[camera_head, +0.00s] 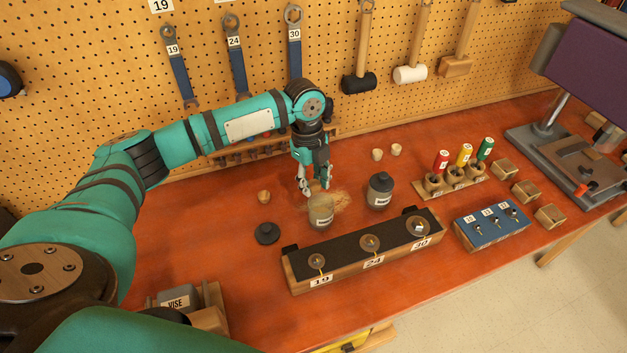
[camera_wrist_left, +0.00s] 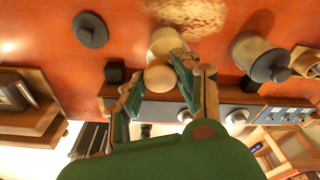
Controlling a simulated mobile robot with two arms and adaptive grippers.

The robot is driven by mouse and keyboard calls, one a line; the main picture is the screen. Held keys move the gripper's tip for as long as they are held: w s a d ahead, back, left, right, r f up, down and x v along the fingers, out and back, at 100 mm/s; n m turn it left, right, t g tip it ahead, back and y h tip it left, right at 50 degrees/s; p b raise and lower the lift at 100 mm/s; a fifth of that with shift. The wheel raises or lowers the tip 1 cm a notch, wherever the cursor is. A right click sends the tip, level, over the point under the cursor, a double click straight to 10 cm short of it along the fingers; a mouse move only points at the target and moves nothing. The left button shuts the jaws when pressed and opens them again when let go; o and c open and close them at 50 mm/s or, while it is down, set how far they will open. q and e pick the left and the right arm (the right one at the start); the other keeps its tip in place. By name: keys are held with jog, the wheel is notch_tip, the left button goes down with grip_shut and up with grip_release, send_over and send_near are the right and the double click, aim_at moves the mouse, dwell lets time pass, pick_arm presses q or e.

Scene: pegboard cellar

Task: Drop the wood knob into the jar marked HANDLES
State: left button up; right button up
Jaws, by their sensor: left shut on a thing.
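My left gripper (camera_head: 315,190) is just above and behind an open jar (camera_head: 320,219) with a label too small to read. In the left wrist view its fingers (camera_wrist_left: 158,82) are shut on a round, pale wood knob (camera_wrist_left: 158,76). The pale jar (camera_wrist_left: 166,40) shows right beyond the knob in that view. I cannot tell whether the knob is level with the rim or above it. My right gripper is not in view.
A dark lid (camera_head: 267,233) lies left of the jar. A closed jar (camera_head: 380,191) stands to its right. A small wooden piece (camera_head: 264,197) lies left, and two more (camera_head: 377,154) lie behind. A long black-topped rack (camera_head: 346,248) runs in front.

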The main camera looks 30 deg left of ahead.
pick_arm(q)
jog(key=o, duration=0.9)
jog(key=shift+c, duration=0.2)
notch_tip(320, 180, up, 12)
jog(key=a, duration=0.1)
jog(key=shift+w+a, duration=0.2)
jog(key=shift+w, duration=0.05)
